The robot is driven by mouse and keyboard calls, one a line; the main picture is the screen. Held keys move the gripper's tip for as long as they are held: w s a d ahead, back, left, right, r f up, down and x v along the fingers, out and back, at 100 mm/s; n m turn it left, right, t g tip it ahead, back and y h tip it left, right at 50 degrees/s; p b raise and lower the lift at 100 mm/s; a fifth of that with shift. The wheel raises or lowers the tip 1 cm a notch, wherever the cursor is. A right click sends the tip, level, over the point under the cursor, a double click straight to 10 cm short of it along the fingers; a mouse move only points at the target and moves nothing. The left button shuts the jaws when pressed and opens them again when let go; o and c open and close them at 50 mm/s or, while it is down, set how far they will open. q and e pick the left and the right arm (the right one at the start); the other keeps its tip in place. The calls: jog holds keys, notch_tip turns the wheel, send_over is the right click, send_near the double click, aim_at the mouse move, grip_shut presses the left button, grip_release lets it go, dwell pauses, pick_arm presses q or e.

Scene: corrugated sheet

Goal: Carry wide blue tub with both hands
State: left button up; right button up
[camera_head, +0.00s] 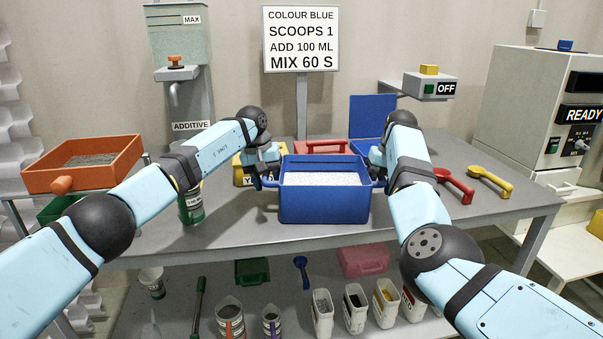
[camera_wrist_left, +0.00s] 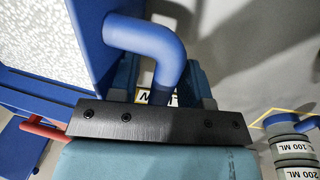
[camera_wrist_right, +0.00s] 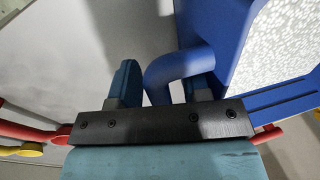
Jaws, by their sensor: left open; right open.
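The wide blue tub (camera_head: 323,205) stands on the grey table and holds white speckled granules. Its left handle (camera_wrist_left: 150,45) shows in the left wrist view, and its right handle (camera_wrist_right: 180,70) in the right wrist view. My left gripper (camera_head: 266,180) is open at the left handle, which runs down between its fingers. My right gripper (camera_head: 378,178) is open at the right handle. In the right wrist view one finger stands clear of the handle and the other is partly hidden behind it.
An orange tray (camera_head: 125,160) stands at the left, and a measuring cup (camera_head: 191,206) is beside my left arm. A red scoop (camera_head: 456,184) and a yellow scoop (camera_head: 491,181) lie at the right. A blue lid (camera_head: 370,115) stands behind. The front table strip is clear.

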jog(key=shift+r, duration=0.15)
pick_arm(q)
notch_tip(320, 180, up, 8)
jog(key=a, duration=0.1)
jog(key=shift+a+f, duration=0.15)
jog(key=shift+a, duration=0.15)
pick_arm(e)
notch_tip(320, 180, up, 12)
jog(key=d, duration=0.2)
jog(key=shift+d+f, duration=0.15)
jog(key=shift+f, duration=0.1)
pick_arm(q)
jog(key=shift+s, duration=0.1)
